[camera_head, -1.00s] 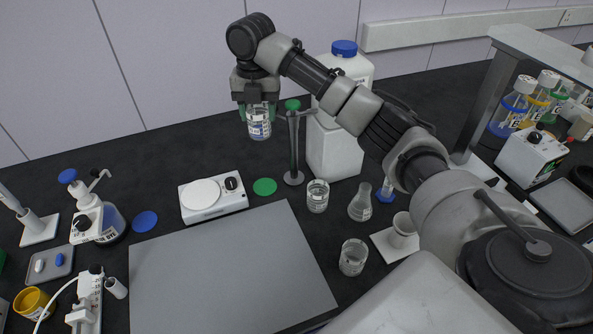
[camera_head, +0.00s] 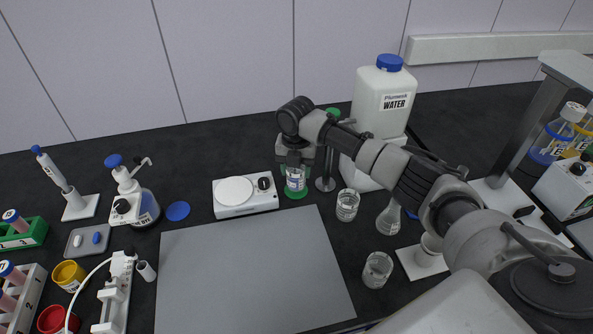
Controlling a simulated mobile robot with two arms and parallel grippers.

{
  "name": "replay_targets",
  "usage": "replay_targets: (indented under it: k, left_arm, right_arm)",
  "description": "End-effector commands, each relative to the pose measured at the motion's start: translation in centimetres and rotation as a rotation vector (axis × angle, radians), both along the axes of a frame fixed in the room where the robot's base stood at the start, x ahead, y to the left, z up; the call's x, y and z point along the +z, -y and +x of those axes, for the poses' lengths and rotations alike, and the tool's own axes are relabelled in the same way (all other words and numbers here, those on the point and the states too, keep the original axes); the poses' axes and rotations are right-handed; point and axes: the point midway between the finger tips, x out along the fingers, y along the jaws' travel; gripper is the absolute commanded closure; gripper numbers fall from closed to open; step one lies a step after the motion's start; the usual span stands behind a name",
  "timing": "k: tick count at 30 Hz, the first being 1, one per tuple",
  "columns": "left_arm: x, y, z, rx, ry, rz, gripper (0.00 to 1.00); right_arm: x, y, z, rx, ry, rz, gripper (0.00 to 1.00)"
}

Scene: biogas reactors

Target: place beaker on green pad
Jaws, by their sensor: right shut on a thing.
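My right gripper (camera_head: 294,164) points down and is shut on a clear glass beaker (camera_head: 296,182) with a printed label. The gripper hides the beaker's upper part. The round green pad (camera_head: 298,195) shows just below and around the beaker's base. The beaker is upright over the pad; I cannot tell whether its base touches it. My left gripper is not in view.
A white hotplate (camera_head: 245,198) stands just left of the pad. A stand with a dark base (camera_head: 325,184) and a large white water container (camera_head: 384,105) are close on the right. Another beaker (camera_head: 347,205) stands to the front right. A grey mat (camera_head: 250,270) lies clear in front.

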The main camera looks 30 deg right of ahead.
Motion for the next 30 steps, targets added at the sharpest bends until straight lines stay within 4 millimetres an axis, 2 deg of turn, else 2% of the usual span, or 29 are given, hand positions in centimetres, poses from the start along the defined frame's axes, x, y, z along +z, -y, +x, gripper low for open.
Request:
replay_targets:
  k: [4, 15, 16, 20, 21, 30]
  left_arm:
    - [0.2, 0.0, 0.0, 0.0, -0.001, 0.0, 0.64]
    - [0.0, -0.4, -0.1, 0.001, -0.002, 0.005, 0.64]
    - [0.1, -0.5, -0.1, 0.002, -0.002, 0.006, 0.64]
    - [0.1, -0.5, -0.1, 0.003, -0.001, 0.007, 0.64]
    - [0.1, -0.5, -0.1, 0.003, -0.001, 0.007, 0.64]
    - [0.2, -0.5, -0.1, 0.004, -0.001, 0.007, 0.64]
  right_arm:
    - [-1.4, 0.0, 0.0, 0.0, 0.001, 0.001, 0.77]
    - [-1.9, 0.0, 0.0, 0.0, 0.0, 0.0, 0.77]
    - [-1.8, 0.0, 0.0, 0.0, 0.0, 0.0, 0.46]
    - [-1.8, 0.0, 0.0, 0.0, 0.0, 0.0, 0.26]
    - [-1.8, 0.0, 0.0, 0.0, 0.0, 0.0, 0.24]
    - [-1.4, 0.0, 0.0, 0.0, 0.001, 0.0, 0.24]
